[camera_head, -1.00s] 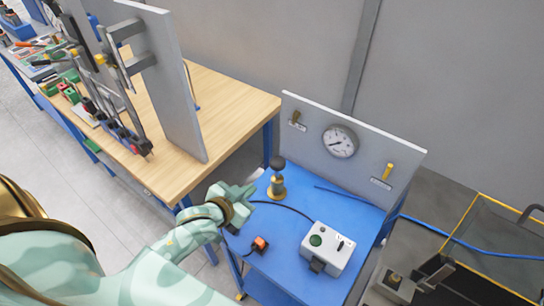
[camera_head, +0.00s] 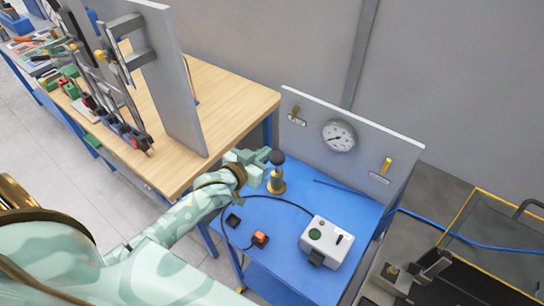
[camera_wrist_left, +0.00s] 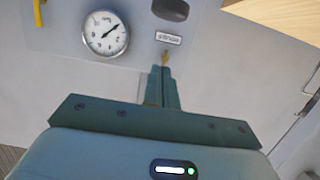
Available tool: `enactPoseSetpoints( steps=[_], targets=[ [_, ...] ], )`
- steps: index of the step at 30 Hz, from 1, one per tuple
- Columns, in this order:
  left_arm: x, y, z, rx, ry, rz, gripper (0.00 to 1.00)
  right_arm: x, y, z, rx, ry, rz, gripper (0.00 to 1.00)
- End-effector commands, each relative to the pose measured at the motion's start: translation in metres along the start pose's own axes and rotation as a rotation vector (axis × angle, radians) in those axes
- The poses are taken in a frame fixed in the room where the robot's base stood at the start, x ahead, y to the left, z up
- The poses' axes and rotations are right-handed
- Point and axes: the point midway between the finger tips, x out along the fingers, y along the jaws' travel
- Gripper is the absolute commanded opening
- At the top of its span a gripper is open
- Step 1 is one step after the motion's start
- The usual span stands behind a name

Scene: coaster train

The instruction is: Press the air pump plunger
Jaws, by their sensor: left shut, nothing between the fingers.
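The air pump (camera_head: 277,184) stands upright on the blue bench, with a brass body and a dark round knob (camera_head: 277,157) on top of its plunger. My pale green left gripper (camera_head: 266,157) is at knob height, just to the left of the knob in the head view. Its fingers are shut and empty. Whether they touch the knob I cannot tell. In the left wrist view the shut fingers (camera_wrist_left: 162,88) point at the grey panel, and a dark rounded shape (camera_wrist_left: 170,9), likely the knob, shows at the top edge. My right gripper is not in view.
A grey panel (camera_head: 375,150) behind holds a dial gauge (camera_head: 338,136) and two yellow levers. A wooden table (camera_head: 235,100) stands to the left.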

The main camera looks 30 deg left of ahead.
Motion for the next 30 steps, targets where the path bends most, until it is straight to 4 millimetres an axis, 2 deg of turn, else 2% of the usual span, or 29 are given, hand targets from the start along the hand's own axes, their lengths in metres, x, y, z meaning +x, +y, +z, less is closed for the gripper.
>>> enactPoseSetpoints(
  steps=[1,6,9,13,27,30],
  targets=[
    [0.012,0.000,0.000,0.000,0.002,-0.001,0.00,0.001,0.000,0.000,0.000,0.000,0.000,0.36],
    [0.046,0.000,0.000,0.000,0.002,-0.001,0.00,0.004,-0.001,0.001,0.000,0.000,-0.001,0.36],
    [0.048,0.000,0.021,-0.001,-0.004,0.000,0.00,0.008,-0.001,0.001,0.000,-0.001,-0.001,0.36],
    [0.051,0.001,0.034,-0.001,-0.003,0.000,0.00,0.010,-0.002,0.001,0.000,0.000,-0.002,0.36],
    [0.052,0.001,0.040,0.000,-0.001,0.001,0.00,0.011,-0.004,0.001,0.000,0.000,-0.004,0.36],
    [0.055,0.001,0.052,-0.001,-0.002,0.000,0.00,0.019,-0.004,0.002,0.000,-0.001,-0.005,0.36]
  ],
)
